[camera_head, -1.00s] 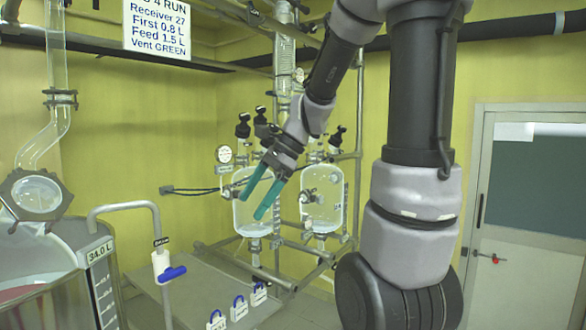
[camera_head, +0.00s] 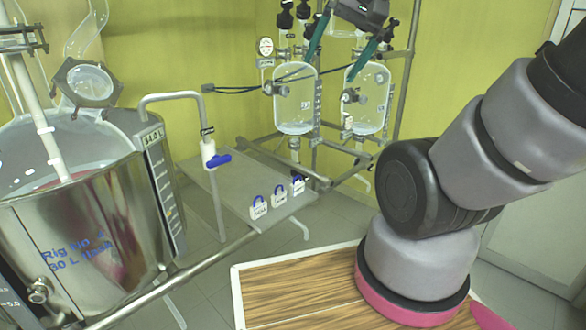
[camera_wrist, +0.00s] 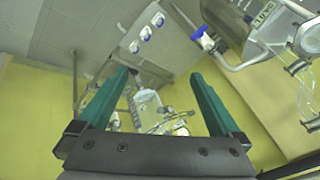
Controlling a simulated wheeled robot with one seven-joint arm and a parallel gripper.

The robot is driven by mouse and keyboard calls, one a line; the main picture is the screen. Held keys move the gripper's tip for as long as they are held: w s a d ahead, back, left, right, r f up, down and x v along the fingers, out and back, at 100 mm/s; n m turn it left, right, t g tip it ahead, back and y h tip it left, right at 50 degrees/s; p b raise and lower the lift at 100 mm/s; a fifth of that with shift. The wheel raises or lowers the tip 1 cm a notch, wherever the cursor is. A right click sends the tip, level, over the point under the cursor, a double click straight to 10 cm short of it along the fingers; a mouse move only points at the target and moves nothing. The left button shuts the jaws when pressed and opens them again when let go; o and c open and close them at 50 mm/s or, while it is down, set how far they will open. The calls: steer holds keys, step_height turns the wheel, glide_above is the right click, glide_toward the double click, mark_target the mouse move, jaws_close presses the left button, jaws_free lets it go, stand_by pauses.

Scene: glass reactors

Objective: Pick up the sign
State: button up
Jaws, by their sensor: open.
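Three small white signs with blue loop handles stand in a row near the front edge of a grey metal table: a left one (camera_head: 259,209), a middle one (camera_head: 279,196) and a right one (camera_head: 298,185). Their lettering is too small to read. In the wrist view they show at the top, as one sign (camera_wrist: 158,20), another (camera_wrist: 146,33) and a third (camera_wrist: 134,47). I cannot tell which sign the task means. My gripper (camera_head: 329,68) has green fingers spread apart, with nothing between them. It is in the air, above and apart from the signs; the fingers also show in the wrist view (camera_wrist: 160,75).
The grey table (camera_head: 225,190) has clear space behind the signs. A steel reactor (camera_head: 95,235) stands at left, with a bent pipe and blue-handled valve (camera_head: 216,160) over the table. Glass vessels (camera_head: 295,105) on a metal frame stand behind, close to my gripper.

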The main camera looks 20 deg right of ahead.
mark_target(295, 183)
steer(key=w+a+f+m+g+y, duration=0.1)
steer(key=w+a+f+m+y, duration=0.2)
steer(key=w+f, duration=0.45)
steer(key=w+a+f+m+g+y, duration=0.1)
steer(key=w+f+m+y, duration=0.4)
steer(key=w, duration=0.3)
steer(key=w+a+f+m+g+y, duration=0.1)
steer(key=w+a+f+m+y, duration=0.1)
steer(key=w+f+y, duration=0.45)
steer(key=w+d+f+m+t+h, duration=0.3)
steer(key=d+f+m+t, duration=0.15)
steer(key=f, duration=0.65)
steer(key=w+d+f+m+t+h, duration=0.2)
steer(key=d+f+m+t+h, duration=0.15)
steer(key=f+m, duration=0.45)
steer(key=w+d+f+m+t+h, duration=0.25)
steer(key=d+f+m+t, duration=0.2)
steer(key=f, duration=0.85)
steer(key=shift+n, duration=0.5)
steer(key=x, duration=0.7)
steer(key=d+x, duration=0.1)
steer(key=x, duration=0.2)
steer(key=shift+w+a, duration=0.2)
steer(key=shift+w, duration=0.25)
steer(key=c, duration=1.3)
step_height(295, 183, up, 10)
